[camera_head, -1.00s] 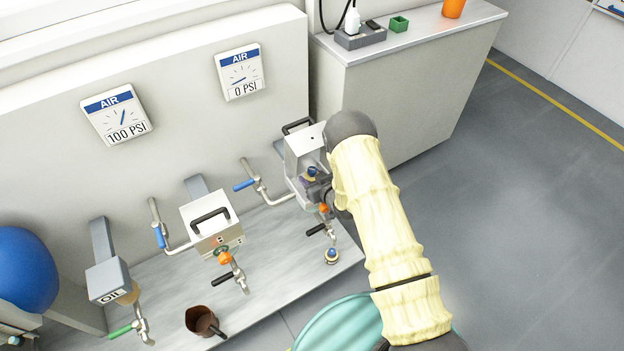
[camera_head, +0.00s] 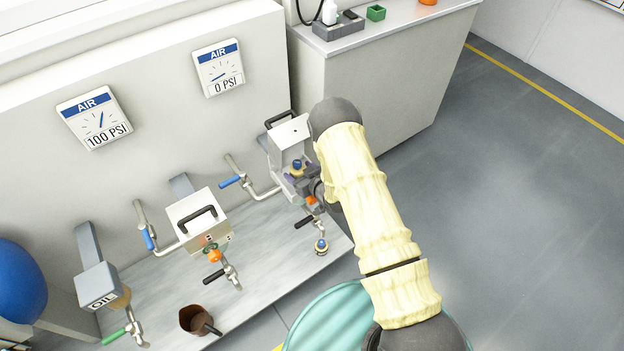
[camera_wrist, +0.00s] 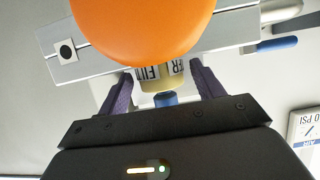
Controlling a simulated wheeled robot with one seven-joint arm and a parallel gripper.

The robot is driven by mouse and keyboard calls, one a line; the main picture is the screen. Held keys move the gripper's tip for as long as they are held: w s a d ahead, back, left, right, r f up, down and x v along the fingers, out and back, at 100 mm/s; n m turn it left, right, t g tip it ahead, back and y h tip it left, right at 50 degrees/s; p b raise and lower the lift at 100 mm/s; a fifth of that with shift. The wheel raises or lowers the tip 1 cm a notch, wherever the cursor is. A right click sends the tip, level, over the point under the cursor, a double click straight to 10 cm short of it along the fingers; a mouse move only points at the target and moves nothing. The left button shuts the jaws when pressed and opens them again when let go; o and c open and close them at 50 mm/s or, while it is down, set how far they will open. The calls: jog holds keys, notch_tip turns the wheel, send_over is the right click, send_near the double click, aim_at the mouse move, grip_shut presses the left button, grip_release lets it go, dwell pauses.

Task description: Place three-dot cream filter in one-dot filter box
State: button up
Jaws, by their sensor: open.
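The one-dot filter box (camera_head: 289,131) is a grey box with a black handle and one dark dot, at the right end of the bench. Its dot plate (camera_wrist: 66,51) shows in the wrist view. A cream filter (camera_wrist: 155,85) with part of a "FILTER" label and a blue end (camera_wrist: 165,98) is at the box. The blue end (camera_head: 297,164) also shows in the head view. My gripper (camera_wrist: 162,84) is open, with purple fingers on either side of the filter and gaps visible. The filter's dots are hidden, and how deep it sits is unclear.
An orange knob (camera_wrist: 143,25) covers part of the wrist view. A second box (camera_head: 198,215) with a handle, an oil unit (camera_head: 100,284) and a brown cup (camera_head: 195,318) are to the left. A blue-handled valve (camera_head: 231,182) is beside the one-dot box. A teal drum (camera_head: 325,325) stands in front.

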jog(key=p+v, duration=0.2)
jog(key=v, duration=0.8)
jog(key=shift+s+d+r, duration=0.1)
jog(key=shift+s, duration=0.05)
jog(key=d+r+m+g+h, duration=0.3)
jog(key=d+r+h, duration=0.45)
jog(key=r, duration=0.65)
jog(key=s+d+r+m+g, duration=0.2)
jog(key=s+r, duration=0.3)
jog(key=s, duration=0.4)
jog(key=s+d+r+m+g, duration=0.1)
jog(key=s+d+r+g, duration=0.2)
jog(key=s+r, duration=0.3)
jog(key=s, duration=0.4)
jog(key=shift+s+r+m+g, duration=0.15)
jog(key=shift+r+m+g, duration=0.15)
jog(key=shift+m, duration=0.1)
